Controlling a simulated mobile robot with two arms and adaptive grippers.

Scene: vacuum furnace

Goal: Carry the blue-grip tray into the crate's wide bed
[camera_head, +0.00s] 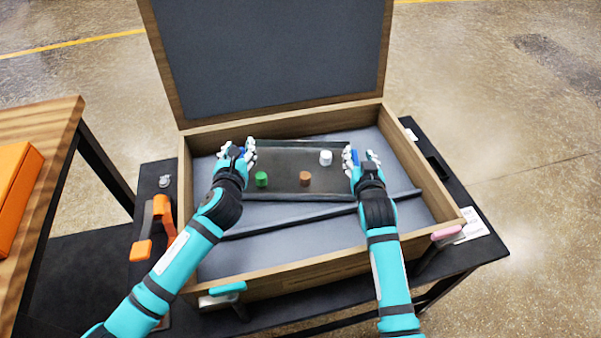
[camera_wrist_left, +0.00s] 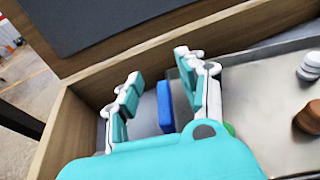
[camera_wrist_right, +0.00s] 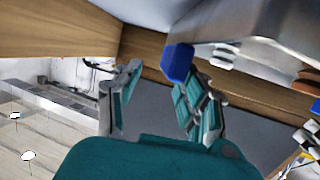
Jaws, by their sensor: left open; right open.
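The dark metal tray (camera_head: 285,158) lies within the wooden crate (camera_head: 300,277), in the far, wider bed beyond a dark slanting divider (camera_head: 320,217). It carries a green piece (camera_head: 261,179), a brown piece (camera_head: 305,178) and a white piece (camera_head: 326,157). My left gripper (camera_head: 238,150) is open at the tray's left end, with a blue grip (camera_wrist_left: 165,107) between its spread fingers. My right gripper (camera_head: 360,158) is open at the right end, close to the other blue grip (camera_wrist_right: 177,63). Whether the tray's underside touches the bed is hidden.
The crate's lid (camera_head: 270,55) stands open at the back. A teal-handled latch (camera_head: 228,288) and a pink-handled one (camera_head: 445,233) are on the front wall. An orange clamp-like tool (camera_head: 163,212) lies left of the crate. A wooden table (camera_head: 45,125) stands further left.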

